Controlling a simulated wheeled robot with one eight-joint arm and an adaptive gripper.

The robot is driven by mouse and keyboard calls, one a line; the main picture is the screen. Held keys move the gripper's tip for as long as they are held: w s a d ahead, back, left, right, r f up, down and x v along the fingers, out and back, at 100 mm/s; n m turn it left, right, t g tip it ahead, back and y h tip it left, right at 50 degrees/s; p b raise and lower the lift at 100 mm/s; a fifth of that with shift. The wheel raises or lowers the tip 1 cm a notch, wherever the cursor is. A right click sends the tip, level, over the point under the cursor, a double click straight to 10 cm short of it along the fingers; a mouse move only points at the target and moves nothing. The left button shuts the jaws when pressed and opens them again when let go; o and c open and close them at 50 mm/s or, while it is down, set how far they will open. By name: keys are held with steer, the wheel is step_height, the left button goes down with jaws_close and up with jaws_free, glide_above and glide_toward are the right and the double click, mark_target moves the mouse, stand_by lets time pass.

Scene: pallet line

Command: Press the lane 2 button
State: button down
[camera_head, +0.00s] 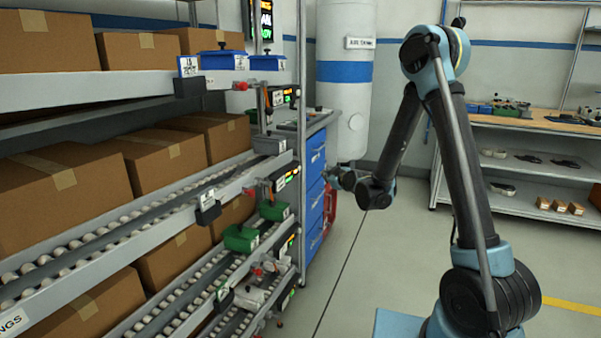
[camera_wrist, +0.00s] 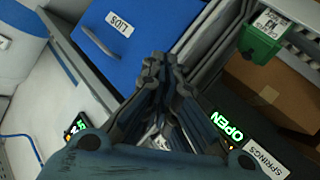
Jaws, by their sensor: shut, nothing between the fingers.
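I cannot read which one is lane 2. My gripper (camera_head: 338,180) is right of the rack's end, in front of the blue drawer cabinet and apart from the buttons. In the wrist view my gripper (camera_wrist: 160,65) is shut and empty. A lit OPEN display (camera_wrist: 228,128) and a SPRINGS label (camera_wrist: 266,160) lie right of the fingers. No button shows clearly in the wrist view.
Cardboard boxes (camera_head: 60,190) sit on the roller lanes at left. Green bins (camera_head: 241,238) and blue bins (camera_head: 222,60) hang on the rack. The blue drawer cabinet (camera_head: 313,155) stands behind it. A workbench (camera_head: 535,122) is at right. The floor between is clear.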

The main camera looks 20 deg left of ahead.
steer(key=a, duration=0.7)
steer(key=shift+w+a, duration=0.35)
steer(key=shift+a, duration=0.1)
stand_by(1.2)
steer(key=shift+s+a, duration=0.1)
steer(key=shift+a, duration=0.3)
steer(key=shift+a, duration=0.4)
stand_by(0.8)
steer(key=shift+d, duration=0.85)
steer(key=shift+s+d, duration=0.2)
steer(key=shift+d, duration=2.3)
